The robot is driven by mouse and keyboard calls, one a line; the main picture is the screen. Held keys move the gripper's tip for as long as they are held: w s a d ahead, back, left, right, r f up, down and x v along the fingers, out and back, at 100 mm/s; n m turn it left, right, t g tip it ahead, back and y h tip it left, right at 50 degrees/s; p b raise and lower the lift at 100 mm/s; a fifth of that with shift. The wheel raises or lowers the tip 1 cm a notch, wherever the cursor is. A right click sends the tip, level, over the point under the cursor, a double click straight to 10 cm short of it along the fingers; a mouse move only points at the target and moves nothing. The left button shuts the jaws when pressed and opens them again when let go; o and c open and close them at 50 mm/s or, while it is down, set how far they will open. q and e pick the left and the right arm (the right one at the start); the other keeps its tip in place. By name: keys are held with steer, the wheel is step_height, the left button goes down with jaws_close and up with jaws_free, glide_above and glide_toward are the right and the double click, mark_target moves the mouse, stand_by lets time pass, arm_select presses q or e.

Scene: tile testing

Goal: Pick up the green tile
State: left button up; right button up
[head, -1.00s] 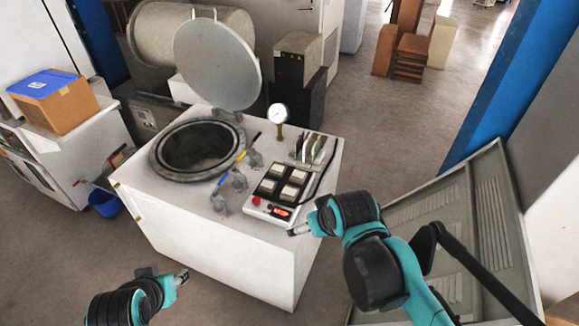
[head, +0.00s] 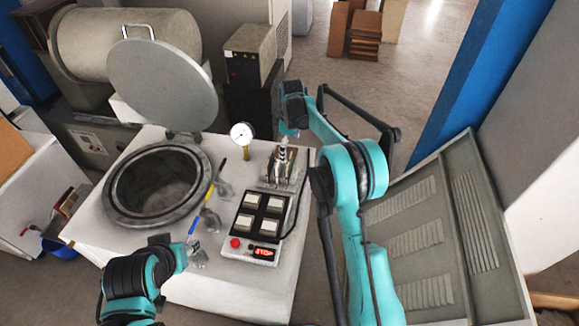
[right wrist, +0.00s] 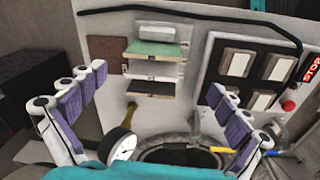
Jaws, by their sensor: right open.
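The green tile (right wrist: 150,48) is the top one of a short row of tiles in the rack in the right wrist view. Below it come a pale tile (right wrist: 151,69) and a dark tile (right wrist: 151,88), and a brown tile (right wrist: 104,47) is off to the left. My right gripper (right wrist: 150,86) is open, with its purple-padded fingers spread wide on either side of the row, holding nothing. In the head view the right gripper (head: 287,138) is over the tile rack (head: 282,172), and I cannot make out the green tile there. My left gripper (head: 188,256) is low by the bench's front; its jaws are unclear.
A panel with four pale squares (head: 262,214) and a red display is in front of the rack. A pressure gauge (head: 241,133) stands to the rack's left. The open round vessel (head: 158,183) with raised lid (head: 163,85) is further left. Small valves line its right side.

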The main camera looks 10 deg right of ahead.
steer(key=n+g, duration=0.1)
glide_above(289, 169)
steer(key=w, duration=0.3)
step_height(289, 169, down, 6)
step_height(289, 169, down, 4)
steer(key=shift+r+n, duration=0.2)
steer(key=shift+n, duration=0.1)
steer(key=f, duration=0.1)
steer(key=f+b, duration=0.1)
steer(key=f, duration=0.1)
steer(key=f+b, duration=0.1)
steer(key=f, duration=0.1)
steer(key=shift+s+d, duration=0.1)
steer(key=shift+d, duration=0.25)
steer(key=shift+r, duration=0.1)
steer(key=c, duration=1.2)
